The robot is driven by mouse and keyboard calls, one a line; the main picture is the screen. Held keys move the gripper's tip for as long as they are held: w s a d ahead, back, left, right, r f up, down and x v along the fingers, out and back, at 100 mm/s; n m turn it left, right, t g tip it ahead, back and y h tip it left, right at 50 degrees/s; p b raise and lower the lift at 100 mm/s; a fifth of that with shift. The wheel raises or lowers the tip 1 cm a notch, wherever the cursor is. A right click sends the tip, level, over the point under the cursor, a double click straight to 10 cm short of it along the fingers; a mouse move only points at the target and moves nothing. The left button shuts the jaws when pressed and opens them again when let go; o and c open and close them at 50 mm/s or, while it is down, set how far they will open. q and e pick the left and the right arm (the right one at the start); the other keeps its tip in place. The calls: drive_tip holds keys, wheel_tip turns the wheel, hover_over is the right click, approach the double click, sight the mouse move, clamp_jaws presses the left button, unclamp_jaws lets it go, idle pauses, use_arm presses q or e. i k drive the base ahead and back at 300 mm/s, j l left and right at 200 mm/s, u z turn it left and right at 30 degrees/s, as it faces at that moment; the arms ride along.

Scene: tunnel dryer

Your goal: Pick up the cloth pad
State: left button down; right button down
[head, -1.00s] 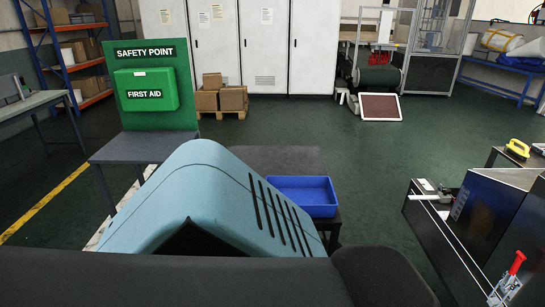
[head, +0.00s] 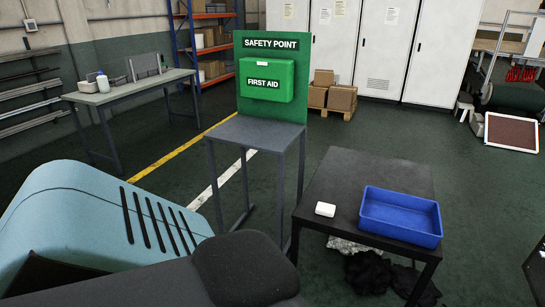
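A small white block-like item (head: 325,209) lies flat on the dark low table (head: 340,180), just left of the blue tray (head: 400,218). It may be the cloth pad, but at this size I cannot tell its material. The part of the tray's inside that I see looks empty. Neither of my grippers shows in the head view.
A grey stand (head: 250,132) with a green first-aid box (head: 267,80) is left of the low table. Dark crumpled cloth (head: 368,272) lies under the table. A workbench (head: 130,90) with a bottle is at the back left. Floor is clear beyond the table.

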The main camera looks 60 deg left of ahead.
sight(322, 209)
drive_tip(key=u, duration=1.45)
drive_tip(key=i+l+z, duration=0.1)
drive_tip(key=i+l, duration=0.3)
drive_tip(key=i+j+z, duration=0.2)
drive_tip(key=i, duration=0.3)
drive_tip(key=i+j+z, duration=0.2)
drive_tip(key=i, duration=0.25)
